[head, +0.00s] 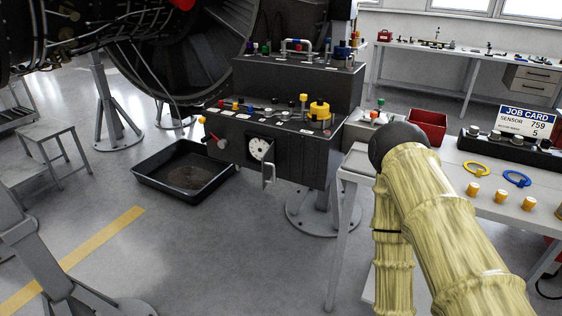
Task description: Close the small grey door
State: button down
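The small grey door (269,173) is on the front face of the dark stepped unit (290,155) at the centre of the head view. It stands open, swung outward, and shows nearly edge-on as a narrow light strip. A round white dial (259,149) shows in the face just above and left of it. My arm, with a pale yellow bamboo-like cover, rises at the lower right, bends at a dark round joint and runs down again. My gripper is not in view, so its state and distance from the door are hidden.
A white bench (450,180) at right holds a red bin (428,127), rings, yellow knobs and a job card (527,122). A black tray (184,170) lies on the floor left of the unit. Grey floor (220,255) in front is clear. A large engine is upper left.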

aim_at(268, 167)
jog(key=i, duration=1.3)
jog(key=z, duration=0.05)
jog(key=k, duration=0.45)
jog(key=u, duration=0.1)
